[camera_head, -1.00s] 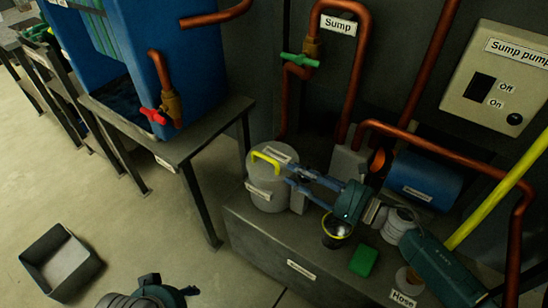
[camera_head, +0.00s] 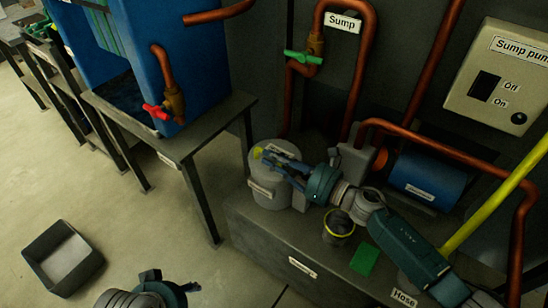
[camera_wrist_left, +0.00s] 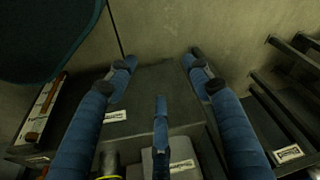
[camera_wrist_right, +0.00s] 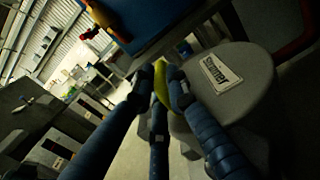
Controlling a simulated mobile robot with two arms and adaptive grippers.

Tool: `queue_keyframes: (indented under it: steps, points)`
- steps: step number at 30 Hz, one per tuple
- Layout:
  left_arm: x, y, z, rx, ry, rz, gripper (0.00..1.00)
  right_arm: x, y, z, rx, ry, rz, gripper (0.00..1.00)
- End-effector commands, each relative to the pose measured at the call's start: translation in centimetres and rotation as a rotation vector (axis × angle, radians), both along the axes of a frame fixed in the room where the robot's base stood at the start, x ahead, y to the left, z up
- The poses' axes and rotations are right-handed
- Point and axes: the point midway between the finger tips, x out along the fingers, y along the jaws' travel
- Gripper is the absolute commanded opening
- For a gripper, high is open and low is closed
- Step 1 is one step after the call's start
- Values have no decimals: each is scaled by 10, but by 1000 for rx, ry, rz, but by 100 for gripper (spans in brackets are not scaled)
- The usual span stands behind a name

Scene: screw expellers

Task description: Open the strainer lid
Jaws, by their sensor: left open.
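The strainer (camera_head: 267,193) is a grey round pot on the low bench, with its flat lid (camera_head: 287,148) on top. The lid's yellow handle (camera_head: 258,152) is at its left side and partly hidden by my fingers. In the right wrist view the lid (camera_wrist_right: 245,85) carries a "Strainer" label, and the yellow handle (camera_wrist_right: 163,88) lies between my fingertips. My right gripper (camera_wrist_right: 160,86) is closed in around that handle. The lid looks seated on the pot. My left gripper (camera_wrist_left: 158,62) is open and empty in the left wrist view, away from the strainer.
A dark bucket with a yellow rim (camera_head: 338,227) and a green block (camera_head: 364,260) stand on the bench (camera_head: 262,238), near my right arm. Copper pipes (camera_head: 362,70) and a blue pump (camera_head: 428,178) are behind. A grey bin (camera_head: 38,245) stands on the open floor at left.

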Motion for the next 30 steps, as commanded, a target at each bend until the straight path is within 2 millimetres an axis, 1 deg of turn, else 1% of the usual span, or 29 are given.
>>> queue_keyframes:
  steps: [10, 14, 16, 20, 26, 30]
  points:
    - [0, 0, 0, 0, 0, 0, 50, 3, -3, 3, 0, -3, -7, 0]
    - [1, 0, 0, 0, -2, 0, 50, 4, -4, 6, 11, 11, -9, 0]
    - [3, -1, -15, 2, 14, -1, 50, 6, -5, 10, 23, 28, -9, 0]
    - [8, -2, -35, 1, 25, -2, 50, 9, -8, 19, 60, 79, -9, 0]
    - [13, -4, -81, 2, 50, -7, 50, 20, -16, 38, 151, 203, -12, 0]
    - [10, -4, -115, 3, 67, -10, 50, 30, -24, 50, 228, 309, -11, 0]
